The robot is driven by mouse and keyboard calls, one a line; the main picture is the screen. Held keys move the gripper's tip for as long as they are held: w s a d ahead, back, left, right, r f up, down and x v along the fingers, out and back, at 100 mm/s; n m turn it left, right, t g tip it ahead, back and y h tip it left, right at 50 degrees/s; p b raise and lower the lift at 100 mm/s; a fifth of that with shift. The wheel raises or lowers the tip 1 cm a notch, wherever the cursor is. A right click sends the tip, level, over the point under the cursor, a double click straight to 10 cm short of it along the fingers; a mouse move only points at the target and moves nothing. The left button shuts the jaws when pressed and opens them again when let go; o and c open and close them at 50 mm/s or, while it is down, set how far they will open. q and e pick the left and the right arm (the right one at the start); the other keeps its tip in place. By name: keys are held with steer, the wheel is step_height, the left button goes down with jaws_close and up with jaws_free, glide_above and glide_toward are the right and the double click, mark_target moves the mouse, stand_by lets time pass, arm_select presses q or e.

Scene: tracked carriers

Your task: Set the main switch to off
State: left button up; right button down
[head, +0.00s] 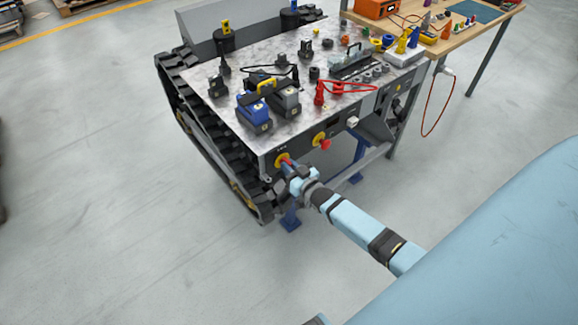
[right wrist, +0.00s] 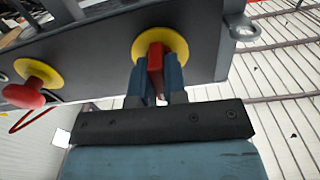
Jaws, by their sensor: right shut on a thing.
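The main switch, a red handle (right wrist: 155,57) on a round yellow plate (right wrist: 174,42), sits on the dark front panel of the tracked carrier (head: 298,148). In the wrist view the handle stands roughly upright in the picture, between the two blue fingers of my right gripper (right wrist: 156,80). The gripper is shut on the handle. In the head view my right gripper (head: 289,166) reaches the switch at the panel's left end, and its fingers partly hide the handle. The switch's markings are too small to read. My left gripper is out of view.
A red mushroom button (head: 325,145) on a yellow plate is right of the switch, close to my gripper. Blue and grey batteries (head: 255,116) and loose parts crowd the carrier top. A metal eyelet (right wrist: 241,27) juts out beside the panel. Open floor lies in front.

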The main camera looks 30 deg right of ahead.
stand_by(0.6)
steer(key=c, duration=1.2)
jaws_free()
steer(key=shift+o, duration=0.2)
steer(key=shift+s, duration=0.25)
steer(key=s+d, duration=0.1)
steer(key=s, duration=1.2)
steer(key=shift+s, duration=0.2)
